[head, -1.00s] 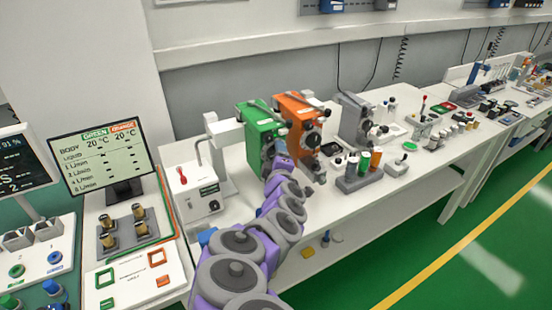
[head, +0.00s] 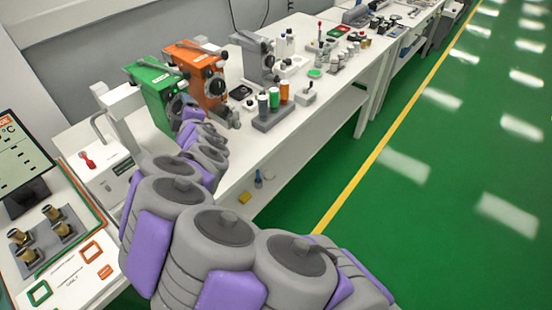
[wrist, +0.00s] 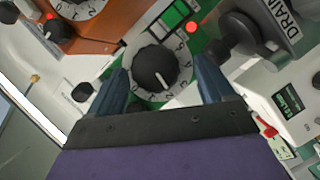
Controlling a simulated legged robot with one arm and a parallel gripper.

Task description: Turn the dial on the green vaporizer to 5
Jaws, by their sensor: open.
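The green vaporizer (head: 150,94) stands on the white bench in the head view, left of the orange vaporizer (head: 201,78). In the wrist view its black dial (wrist: 155,67) sits on a white numbered ring on the green face (wrist: 197,42). The white mark on the dial points down, towards the low numbers. My gripper (wrist: 160,68) is open, with one blue finger on each side of the dial. I cannot tell whether the fingers touch it. In the head view my arm hides part of the vaporizer's front.
The orange vaporizer's dial (wrist: 78,8) is close by at upper left in the wrist view. A dark drain knob (wrist: 236,38) is close on the right. A holder with coloured bottles (head: 272,118) stands right of my arm. The green floor on the right is clear.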

